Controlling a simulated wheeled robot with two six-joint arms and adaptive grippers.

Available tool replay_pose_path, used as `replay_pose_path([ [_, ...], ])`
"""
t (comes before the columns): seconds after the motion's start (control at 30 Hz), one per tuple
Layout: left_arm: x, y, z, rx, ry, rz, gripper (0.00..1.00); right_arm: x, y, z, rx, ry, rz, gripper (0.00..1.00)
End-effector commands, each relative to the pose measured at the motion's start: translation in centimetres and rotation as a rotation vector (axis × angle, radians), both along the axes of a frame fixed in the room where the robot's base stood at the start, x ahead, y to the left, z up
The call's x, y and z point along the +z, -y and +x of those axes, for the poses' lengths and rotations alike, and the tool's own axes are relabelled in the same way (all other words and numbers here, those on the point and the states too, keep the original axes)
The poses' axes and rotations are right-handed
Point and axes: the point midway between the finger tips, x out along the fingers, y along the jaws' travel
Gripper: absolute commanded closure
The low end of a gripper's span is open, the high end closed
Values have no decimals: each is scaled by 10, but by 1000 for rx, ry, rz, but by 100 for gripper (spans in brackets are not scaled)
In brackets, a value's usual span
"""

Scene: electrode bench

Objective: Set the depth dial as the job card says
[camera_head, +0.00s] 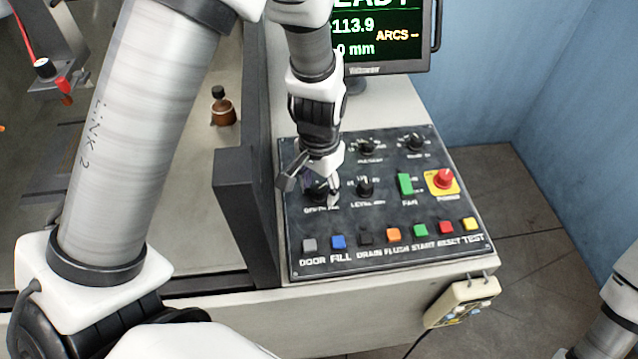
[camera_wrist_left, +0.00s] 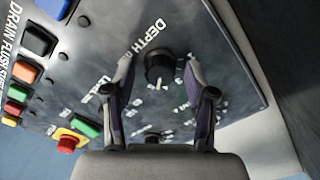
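The depth dial (camera_head: 318,190) is a black round knob at the left of the dark control panel, partly covered by my left gripper in the head view. In the left wrist view the dial (camera_wrist_left: 160,68) shows whole, with a pale pointer mark and the word DEPTH beside it. My left gripper (camera_head: 309,191) points down at it. In the left wrist view the two fingers of the left gripper (camera_wrist_left: 158,76) stand apart, one on each side of the knob, with gaps visible. No job card can be made out. My right gripper is out of view.
The level dial (camera_head: 365,187) sits just right of the depth dial, with two more knobs behind. A green fan switch (camera_head: 405,184), red power knob (camera_head: 443,179) and a row of coloured buttons share the panel (camera_head: 465,205). A monitor (camera_head: 385,35) stands behind.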

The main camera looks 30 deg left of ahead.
Motion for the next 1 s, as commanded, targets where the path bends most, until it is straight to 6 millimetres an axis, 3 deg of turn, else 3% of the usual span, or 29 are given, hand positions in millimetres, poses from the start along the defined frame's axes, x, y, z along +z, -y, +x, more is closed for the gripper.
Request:
replay_pose_path([
  [0.27,8,0,1,-1,3,0,45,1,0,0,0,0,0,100],
  [0.7,106,0,3,-1,5,0,45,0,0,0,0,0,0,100],
  [0.83,118,0,2,0,1,0,45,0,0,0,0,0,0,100],
  [1.0,120,0,2,0,0,1,45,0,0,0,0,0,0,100],
])
